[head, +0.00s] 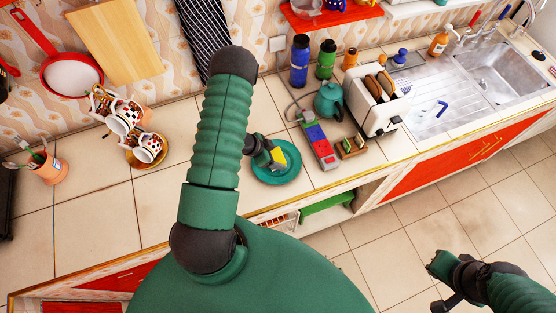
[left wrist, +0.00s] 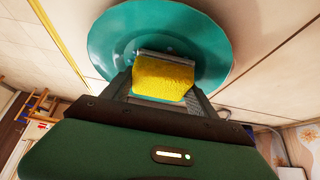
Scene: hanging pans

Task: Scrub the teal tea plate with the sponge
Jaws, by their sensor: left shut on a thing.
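The teal tea plate (head: 281,174) lies on the tiled counter near its front edge, and it fills the upper part of the left wrist view (left wrist: 110,45). The yellow sponge (left wrist: 163,78) is between the fingers of my left gripper (head: 270,155). The sponge also shows in the head view (head: 278,157), over the upper middle of the plate. The gripper is shut on it. I cannot tell whether the sponge touches the plate. My right gripper (head: 445,284) hangs over the floor at lower right, away from the counter. Its fingers are too unclear to judge.
Right of the plate are a power strip (head: 320,146), a small rack (head: 352,147), a teal teapot (head: 329,101) and a white toaster (head: 375,106). Bottles stand behind. Patterned cups (head: 124,123) stand at left. The counter left of my arm is mostly clear.

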